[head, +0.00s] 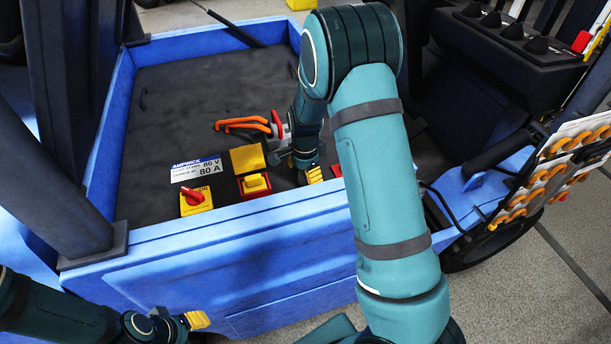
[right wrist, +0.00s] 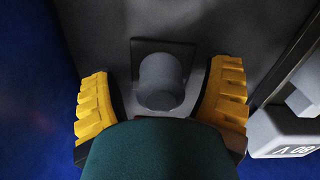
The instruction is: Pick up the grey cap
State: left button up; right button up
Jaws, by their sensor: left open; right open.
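The grey cap (right wrist: 160,82) is a short round cylinder on a dark square plate (right wrist: 186,48) in the right wrist view. My right gripper (right wrist: 160,98) is open, with its yellow ribbed fingers on either side of the cap and gaps visible between them and it. In the head view my right gripper (head: 313,173) is low over the blue-walled deck, partly behind my arm; the cap cannot be made out there. My left gripper (head: 196,320) is open and empty at the lower left, outside the blue wall, and only partly visible.
A red switch on yellow (head: 195,200) and a yellow-red button (head: 255,185) line the blue wall (head: 230,235).

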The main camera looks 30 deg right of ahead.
jog(key=shift+r, duration=0.1)
jog(key=c, duration=0.8)
jog(key=shift+c, duration=0.2)
jog(key=shift+r, duration=0.1)
notch_tip(320, 180, up, 10)
jog(key=shift+f+p, duration=0.1)
jog(key=shift+p, duration=1.15)
